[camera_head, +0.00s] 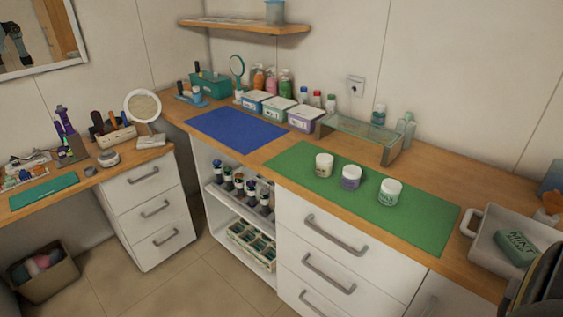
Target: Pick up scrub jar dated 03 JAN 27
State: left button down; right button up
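Three small jars stand upright on the green mat (300,178). The left jar (324,165) is white with a pale lid. The middle jar (351,178) has a purple body and a pale lid. The right jar (389,192) is white with green marking and stands closest to me. The print is too small to read, so I cannot tell which jar is dated 03 JAN 27.
A blue mat (237,129) lies bare to the left. A clear-topped stand (362,135) is behind the jars. A white tray (480,238) with a green mint box (517,246) stands at the right. The green mat's right end is free.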

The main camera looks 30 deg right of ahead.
aim_at(351, 174)
jog(key=z, duration=0.1)
jog(key=i, duration=1.05)
jog(key=z, duration=0.65)
